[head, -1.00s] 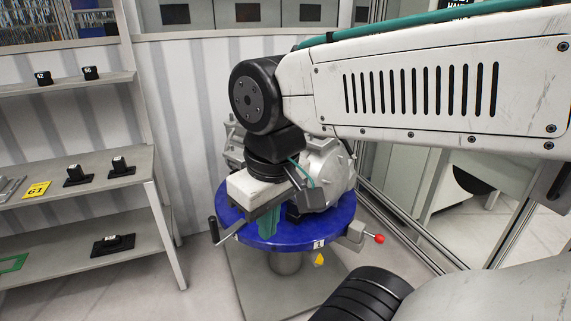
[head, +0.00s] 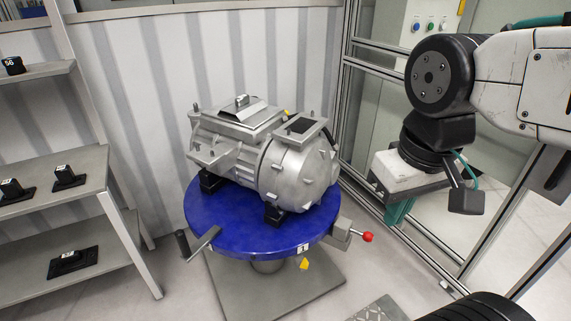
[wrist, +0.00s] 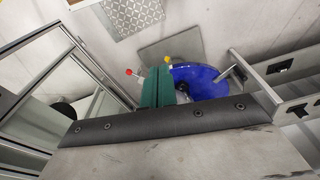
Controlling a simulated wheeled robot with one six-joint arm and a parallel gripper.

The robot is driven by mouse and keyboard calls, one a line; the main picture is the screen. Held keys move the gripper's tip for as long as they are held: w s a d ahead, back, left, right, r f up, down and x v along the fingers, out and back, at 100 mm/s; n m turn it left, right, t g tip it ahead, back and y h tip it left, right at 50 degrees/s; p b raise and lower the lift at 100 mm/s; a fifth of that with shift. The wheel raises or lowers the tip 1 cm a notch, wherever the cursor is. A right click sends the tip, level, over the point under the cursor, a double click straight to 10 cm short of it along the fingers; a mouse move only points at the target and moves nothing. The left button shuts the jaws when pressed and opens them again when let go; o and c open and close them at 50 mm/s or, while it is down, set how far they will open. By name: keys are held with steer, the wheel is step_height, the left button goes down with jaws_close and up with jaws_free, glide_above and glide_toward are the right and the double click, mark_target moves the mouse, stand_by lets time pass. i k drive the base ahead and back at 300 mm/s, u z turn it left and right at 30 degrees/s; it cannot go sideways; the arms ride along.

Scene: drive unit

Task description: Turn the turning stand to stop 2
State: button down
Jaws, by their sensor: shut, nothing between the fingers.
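The turning stand has a round blue top (head: 225,233) and carries a grey metal drive unit (head: 295,170). A crank handle (head: 203,244) sticks out at its front left. A red-knobbed plunger (head: 366,237) is at its right. A small number plate (head: 303,248) on the rim stands just above a yellow pointer (head: 304,264); the number is too small to read surely. My gripper (head: 397,214) is right of the stand, apart from it, shut and empty. In the wrist view, its green fingers (wrist: 158,88) overlap the blue top (wrist: 210,85) in the picture.
Shelves (head: 60,180) with small black blocks stand at the left. A metal-framed glass partition (head: 352,110) runs along the right, close to my gripper. A floor plate (head: 285,295) lies under the stand. The ribbed wall (head: 130,90) is behind.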

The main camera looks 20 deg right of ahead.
mark_target(266, 188)
steer(key=k, duration=0.6)
steer(key=z, duration=0.15)
steer(key=i, duration=0.65)
steer(key=u, duration=0.5)
steer(key=i, duration=0.65)
steer(key=u, duration=0.55)
